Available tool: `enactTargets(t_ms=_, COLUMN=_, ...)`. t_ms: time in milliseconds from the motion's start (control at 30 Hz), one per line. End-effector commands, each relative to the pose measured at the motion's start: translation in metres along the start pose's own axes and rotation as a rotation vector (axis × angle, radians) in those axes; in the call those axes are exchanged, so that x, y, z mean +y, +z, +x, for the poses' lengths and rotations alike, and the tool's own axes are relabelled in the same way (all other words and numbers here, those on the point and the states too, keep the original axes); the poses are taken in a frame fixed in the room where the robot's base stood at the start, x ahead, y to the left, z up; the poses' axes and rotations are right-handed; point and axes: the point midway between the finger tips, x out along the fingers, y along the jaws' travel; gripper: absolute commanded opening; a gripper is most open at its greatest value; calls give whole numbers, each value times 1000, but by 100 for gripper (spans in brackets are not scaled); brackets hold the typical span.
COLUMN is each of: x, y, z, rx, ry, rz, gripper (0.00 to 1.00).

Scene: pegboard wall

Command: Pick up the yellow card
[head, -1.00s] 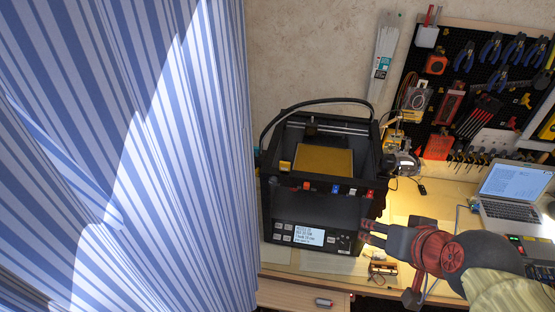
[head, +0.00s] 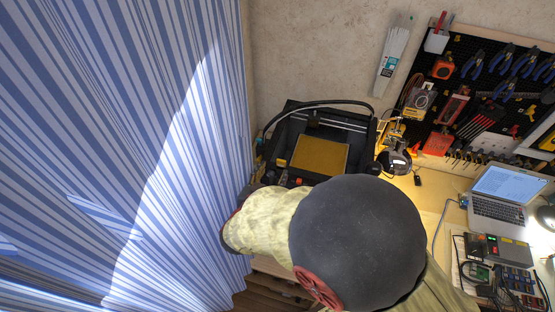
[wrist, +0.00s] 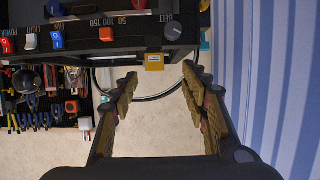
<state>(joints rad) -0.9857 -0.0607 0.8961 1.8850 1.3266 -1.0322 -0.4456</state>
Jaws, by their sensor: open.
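A small yellow card (wrist: 154,62) sits at the edge of the black printer (wrist: 110,32) in the wrist view, near its knob. It also shows as a small yellow patch (head: 281,163) at the left of the printer in the head view. My gripper (wrist: 160,76) is open and empty in the wrist view. The card appears between and just beyond its fingertips; I cannot tell the exact distance.
The printer holds a golden bed plate (head: 320,155). A striped blue curtain (head: 120,150) hangs close on the left. A cable (wrist: 150,97) crosses behind the fingers in the wrist view. A laptop (head: 500,195) and electronics stand on the right, below a tool pegboard (head: 480,90).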

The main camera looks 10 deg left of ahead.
Motion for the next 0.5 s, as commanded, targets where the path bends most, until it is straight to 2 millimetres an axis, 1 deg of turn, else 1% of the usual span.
enactTargets(t_ms=333, x=5, y=-3, z=35, rx=1, ry=5, rz=2, gripper=45)
enactTargets(t_ms=500, x=10, y=-8, z=60, rx=1, ry=4, rz=1, gripper=45)
